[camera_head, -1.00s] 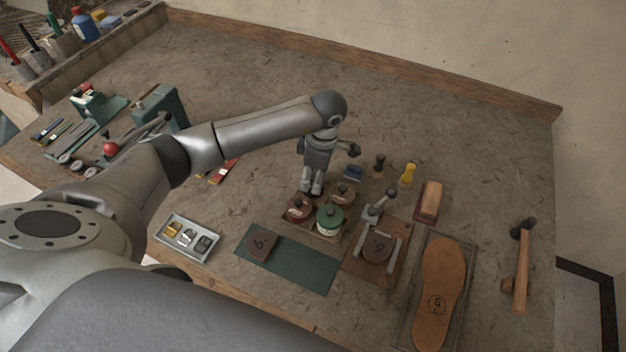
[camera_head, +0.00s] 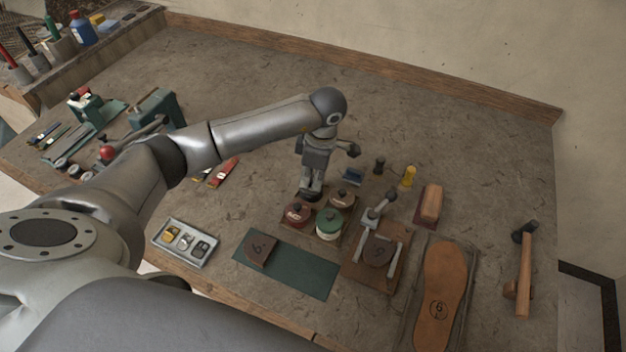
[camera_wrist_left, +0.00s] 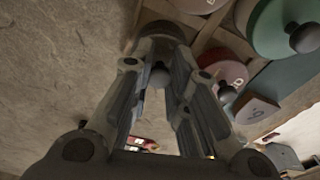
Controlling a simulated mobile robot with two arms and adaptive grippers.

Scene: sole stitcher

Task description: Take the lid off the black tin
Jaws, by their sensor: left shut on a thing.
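My left gripper (camera_head: 311,187) points down over the back left compartment of the wooden tin tray. It is shut on the lid knob (camera_wrist_left: 158,76), which shows between its fingers in the left wrist view. The black lid (camera_head: 310,196) shows as a dark disc just under the fingertips, and its dark edge is also in the left wrist view (camera_wrist_left: 160,32). The black tin's body is mostly hidden below the lid and gripper, and I cannot tell whether the lid is apart from it. My right gripper is not in view.
Close by stand a red tin (camera_head: 297,215), a green-lidded tin (camera_head: 328,225) and a brownish-red tin (camera_head: 343,199). A green mat (camera_head: 306,277) lies in front, with a metal tray (camera_head: 184,241) to its left. Bare bench lies behind the gripper.

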